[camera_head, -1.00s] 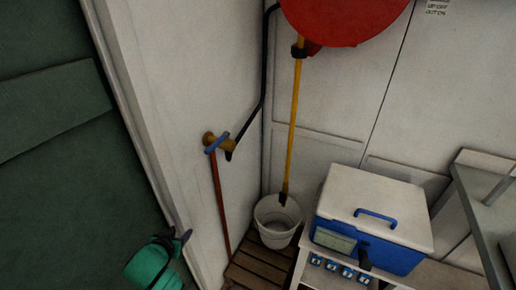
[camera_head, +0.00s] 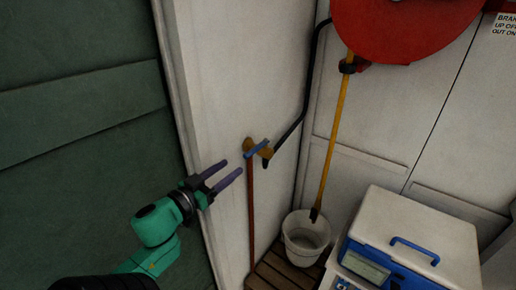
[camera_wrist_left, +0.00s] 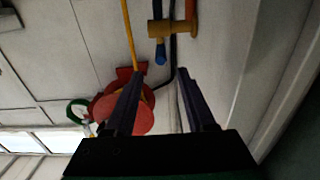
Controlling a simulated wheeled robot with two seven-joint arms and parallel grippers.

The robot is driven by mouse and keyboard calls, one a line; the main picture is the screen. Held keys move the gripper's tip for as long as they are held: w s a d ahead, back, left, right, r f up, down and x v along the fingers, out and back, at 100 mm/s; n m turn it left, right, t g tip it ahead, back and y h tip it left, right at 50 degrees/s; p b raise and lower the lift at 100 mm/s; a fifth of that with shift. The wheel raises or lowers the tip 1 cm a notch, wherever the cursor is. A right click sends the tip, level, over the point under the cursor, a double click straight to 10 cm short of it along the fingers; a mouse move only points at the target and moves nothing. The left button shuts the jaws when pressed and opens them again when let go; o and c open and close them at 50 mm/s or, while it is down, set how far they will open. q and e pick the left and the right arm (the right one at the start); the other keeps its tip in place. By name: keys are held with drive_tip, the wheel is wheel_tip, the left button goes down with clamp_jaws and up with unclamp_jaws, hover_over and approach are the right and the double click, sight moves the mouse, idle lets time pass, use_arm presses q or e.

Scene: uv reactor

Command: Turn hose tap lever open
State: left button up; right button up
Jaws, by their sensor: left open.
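The hose tap is brass with a blue lever (camera_head: 257,148), fixed on the white wall near the corner. A copper-coloured pipe (camera_head: 251,210) runs down below it and a black hose (camera_head: 308,95) rises from it to the right. My left gripper (camera_head: 228,171) is open and empty, to the left of and a little below the lever, apart from it. The left wrist view shows both dark fingers (camera_wrist_left: 162,85) spread, with the brass tap (camera_wrist_left: 162,28) and the blue lever (camera_wrist_left: 160,50) beyond them. My right gripper is not in view.
A red hose reel (camera_head: 405,25) hangs at the upper right with a yellow hose (camera_head: 335,130) below it. A white bucket (camera_head: 304,240) stands on wooden slats in the corner. The wall around the tap is clear.

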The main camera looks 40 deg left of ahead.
sight(260, 147)
use_arm(q)
drive_tip(key=w, duration=0.7)
drive_tip(key=w+p, duration=0.1)
drive_tip(key=w, duration=0.5)
drive_tip(key=shift+w+a, duration=0.2)
drive_tip(key=shift+w, duration=0.2)
clamp_jaws()
drive_tip(key=shift+f, duration=0.1)
idle(0.4)
